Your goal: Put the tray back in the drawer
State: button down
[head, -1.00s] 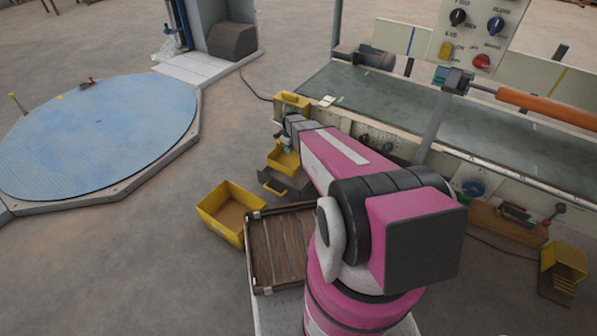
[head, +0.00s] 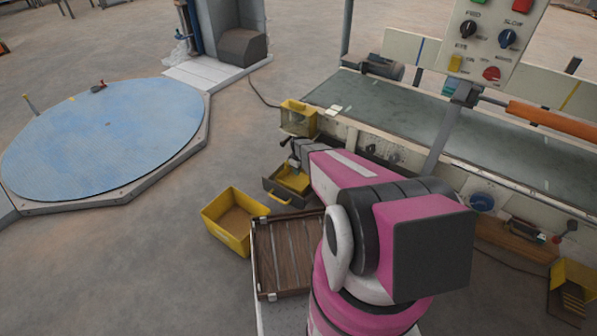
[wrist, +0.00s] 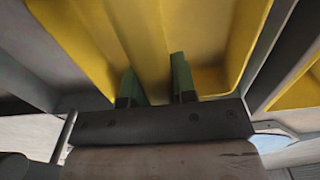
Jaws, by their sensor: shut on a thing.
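The yellow tray (head: 294,181) is at the dark grey drawer (head: 270,193), which stands open below the bench front. The tray appears inside the drawer's outline; I cannot tell whether it rests on the bottom. My gripper (head: 295,165) reaches down to it from the bench side, partly hidden by my arm. In the wrist view, the green fingertips (wrist: 156,86) are shut on a raised yellow strip of the tray (wrist: 85,35). Grey surfaces, likely drawer walls, show on both sides of the tray there.
A yellow bin (head: 234,222) stands on the floor left of the drawer. A brown slatted crate (head: 290,255) lies nearer me. A yellow box (head: 297,118) sits at the bench's left end. The long bench (head: 400,115) runs behind. Floor toward the blue turntable (head: 105,135) is clear.

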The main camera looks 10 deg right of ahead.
jog(key=shift+f, duration=0.2)
jog(key=shift+f, duration=0.2)
jog(key=c, duration=0.9)
grip_release()
jog(key=shift+r, duration=0.2)
notch_tip(320, 180, up, 12)
jog(key=shift+s, duration=0.15)
jog(key=s+r+m, duration=0.3)
jog(key=s+r, duration=0.4)
jog(key=s, duration=0.1)
jog(key=s+r+m, duration=0.3)
jog(key=s+r, duration=0.4)
jog(key=s, duration=0.1)
jog(key=s+r+m, duration=0.3)
jog(key=s+r, duration=0.4)
jog(key=s, duration=0.2)
jog(key=shift+r, duration=0.25)
